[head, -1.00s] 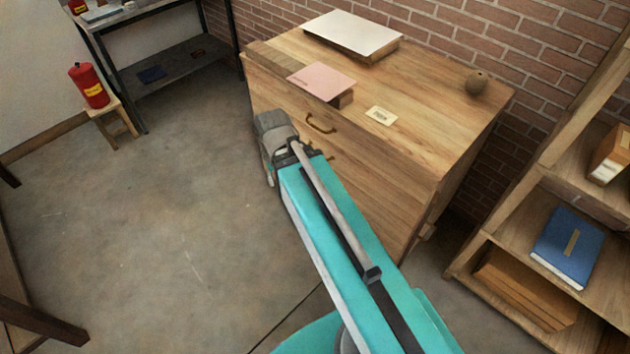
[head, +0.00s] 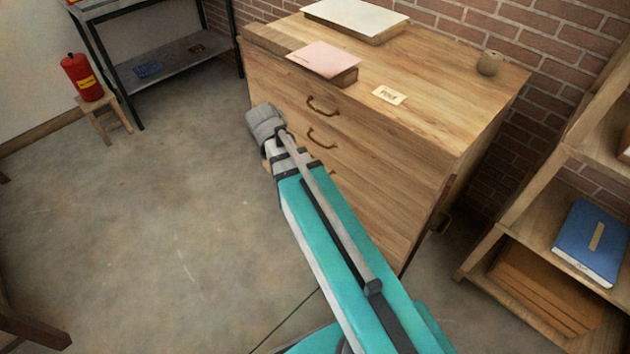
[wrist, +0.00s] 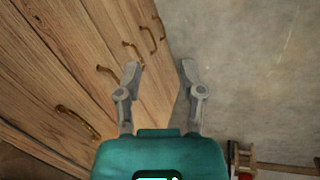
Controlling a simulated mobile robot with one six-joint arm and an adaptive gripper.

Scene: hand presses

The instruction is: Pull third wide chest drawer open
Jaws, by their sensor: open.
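The wide wooden chest (head: 380,190) stands right of my arm in the head view, its drawer front facing left. Its top handle (head: 322,106) and second handle (head: 322,137) show clearly; the arm covers most of what lies below. In the wrist view, several curved brass handles run up the front at left. Counting from the nearest, largest one, the third handle (wrist: 133,50) appears beside the left fingertip. My gripper (wrist: 160,68) is open and empty, its fingers spread near the chest front; I see no clear contact. The drawers look shut.
A pink book (head: 324,61), a pale board (head: 357,17), a card (head: 389,95) and a round pot (head: 489,63) sit on the chest. A shelf unit (head: 520,235) stands right. A fire extinguisher (head: 82,77) on a stool stands far left.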

